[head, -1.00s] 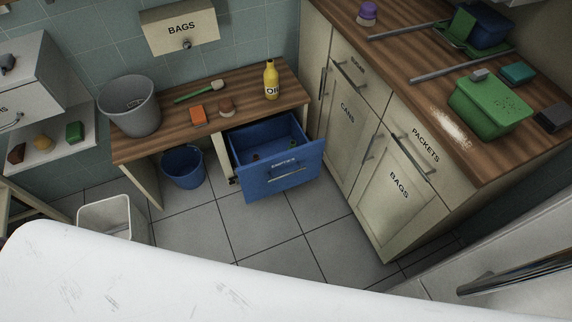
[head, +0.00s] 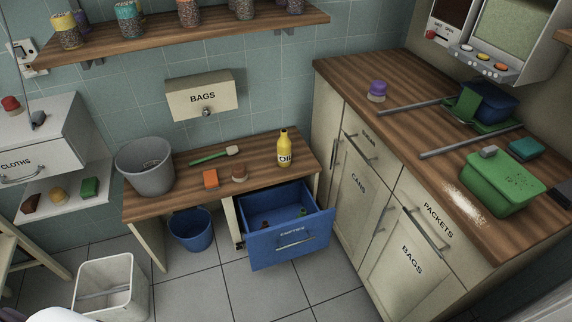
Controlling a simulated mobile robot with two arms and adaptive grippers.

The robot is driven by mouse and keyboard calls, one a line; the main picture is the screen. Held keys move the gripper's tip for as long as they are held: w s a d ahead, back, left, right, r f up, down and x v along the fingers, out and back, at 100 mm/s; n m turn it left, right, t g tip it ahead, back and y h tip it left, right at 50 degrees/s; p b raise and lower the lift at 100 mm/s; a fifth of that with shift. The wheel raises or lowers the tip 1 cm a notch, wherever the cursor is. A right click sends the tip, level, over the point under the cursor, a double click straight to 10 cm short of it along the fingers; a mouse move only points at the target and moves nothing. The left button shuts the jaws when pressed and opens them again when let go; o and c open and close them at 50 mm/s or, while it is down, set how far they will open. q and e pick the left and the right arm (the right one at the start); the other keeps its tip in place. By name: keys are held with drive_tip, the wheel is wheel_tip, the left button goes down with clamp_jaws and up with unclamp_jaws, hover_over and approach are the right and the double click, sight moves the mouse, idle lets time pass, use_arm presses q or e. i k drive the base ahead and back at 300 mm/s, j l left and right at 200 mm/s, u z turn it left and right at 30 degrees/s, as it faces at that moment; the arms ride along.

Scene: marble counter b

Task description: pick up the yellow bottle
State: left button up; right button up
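The yellow bottle (head: 284,149) stands upright near the back right of the low wooden bench (head: 195,201) in the head view. It has a narrow neck and a pale label with dark letters, only partly readable. Nothing touches it that I can see. Neither of my grippers shows in the head view.
An open blue drawer (head: 289,241) juts out below the bottle. A wall box marked BAGS (head: 203,96) hangs above. The counter (head: 400,116) stands at right. Tiled floor (head: 235,292) is clear in front.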

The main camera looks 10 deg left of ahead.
sight(284, 142)
drive_tip(key=j+u, duration=0.1)
drive_tip(key=u, duration=1.15)
drive_tip(key=i+j, duration=0.15)
drive_tip(key=i, duration=0.3)
drive_tip(key=i+j+u, duration=0.1)
drive_tip(key=i, duration=0.4)
